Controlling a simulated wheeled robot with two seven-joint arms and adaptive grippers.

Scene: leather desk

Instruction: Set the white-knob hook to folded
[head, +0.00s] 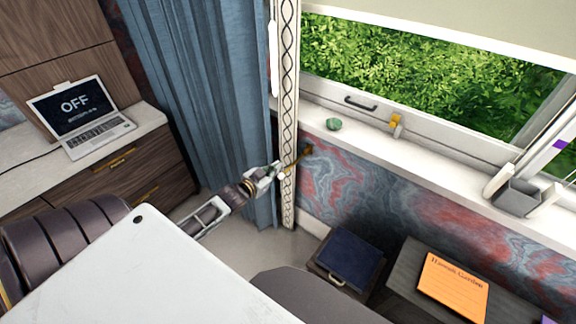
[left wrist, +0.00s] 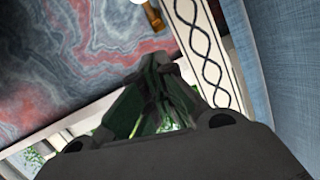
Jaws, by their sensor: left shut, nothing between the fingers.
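The white-knob hook is a small brass arm (head: 298,160) on the patterned wall, just right of the trim strip. In the head view it slants from its wall mount down and left towards my gripper, with a pale knob near its end. In the left wrist view the brass piece (left wrist: 153,16) and part of the white knob (left wrist: 139,2) show at the top edge, cut off by the frame. My left gripper (head: 272,172) is shut and empty, close to the knob end. I cannot tell whether it touches. Its dark fingers (left wrist: 160,75) point towards the trim and wall.
A blue curtain (head: 205,90) hangs left of the patterned trim strip (head: 287,100). The windowsill (head: 420,152) is above right, with a green bowl (head: 334,124). Below are a dark blue box (head: 348,254), an orange book (head: 453,287) and a white tabletop (head: 150,275).

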